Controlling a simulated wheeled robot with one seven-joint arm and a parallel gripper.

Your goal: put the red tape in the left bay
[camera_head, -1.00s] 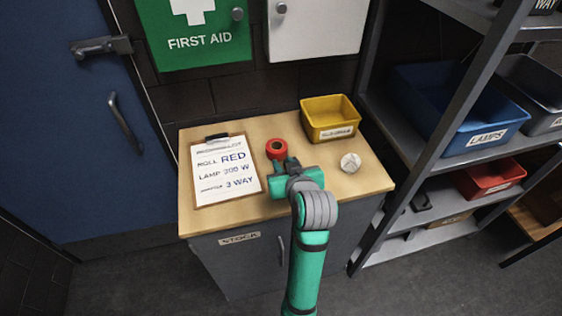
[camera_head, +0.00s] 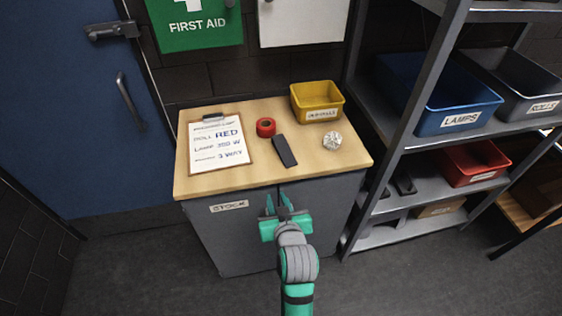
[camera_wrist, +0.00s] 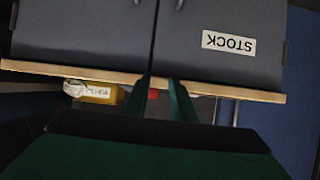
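The red tape roll (camera_head: 266,127) lies on the wooden counter top (camera_head: 205,187), between the clipboard and a dark oblong object. A small red patch of it (camera_wrist: 153,94) shows between the fingers in the wrist view, beyond the counter edge. My gripper (camera_head: 278,200) is in front of the cabinet, clear of the counter and apart from the tape. Its two fingers stand apart with nothing between them; the wrist view also shows the finger gap (camera_wrist: 161,84). I cannot make out which place is the left bay.
The clipboard (camera_head: 220,155) reads "ROLL RED". The dark object (camera_head: 284,151), a pale round item (camera_head: 332,141) and a yellow bin (camera_head: 317,116) are on the counter. Shelves at right hold a blue LAMPS bin (camera_head: 455,122), a grey ROLLS bin (camera_head: 535,107) and a red bin (camera_head: 482,177).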

